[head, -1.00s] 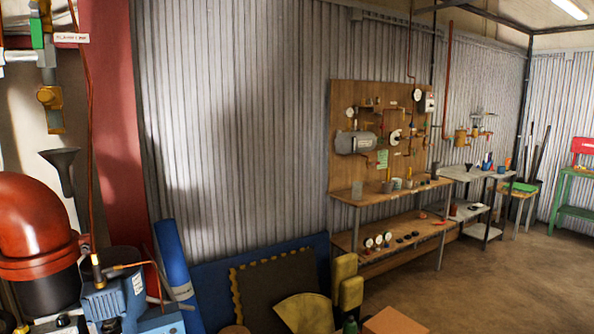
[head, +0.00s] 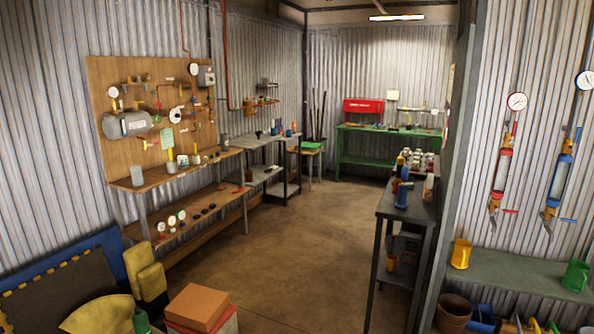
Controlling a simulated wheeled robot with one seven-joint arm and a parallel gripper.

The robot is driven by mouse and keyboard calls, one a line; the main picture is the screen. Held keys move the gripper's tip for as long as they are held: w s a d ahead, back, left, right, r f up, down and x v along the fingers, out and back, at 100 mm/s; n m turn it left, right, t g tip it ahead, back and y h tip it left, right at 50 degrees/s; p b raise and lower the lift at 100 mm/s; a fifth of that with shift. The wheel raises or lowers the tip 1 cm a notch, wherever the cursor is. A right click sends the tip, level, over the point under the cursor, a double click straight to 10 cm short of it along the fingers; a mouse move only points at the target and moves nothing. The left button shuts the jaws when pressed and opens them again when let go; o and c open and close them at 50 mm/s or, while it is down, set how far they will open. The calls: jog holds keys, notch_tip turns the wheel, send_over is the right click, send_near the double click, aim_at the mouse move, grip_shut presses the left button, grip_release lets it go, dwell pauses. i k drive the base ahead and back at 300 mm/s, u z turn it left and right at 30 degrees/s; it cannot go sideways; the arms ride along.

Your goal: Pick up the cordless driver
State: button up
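I cannot make out the cordless driver for certain in the head view. Small tools and parts too small to name stand on the grey bench (head: 255,143) at the back left. My gripper is not in view.
Open concrete floor (head: 305,225) runs down the middle to a green bench (head: 360,160) with a red box (head: 363,106). An orange-brown box (head: 196,307) and yellow pads (head: 146,278) stand front left. A grey shelf (head: 515,275) juts out at the right.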

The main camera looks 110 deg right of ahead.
aim_at(400, 161)
jog(key=z, duration=4.35)
jog(key=i, duration=1.3)
jog(key=u, duration=0.65)
jog(key=i, duration=1.45)
jog(key=z, duration=0.7)
jog(key=i, duration=0.9)
jog(key=z, duration=0.6)
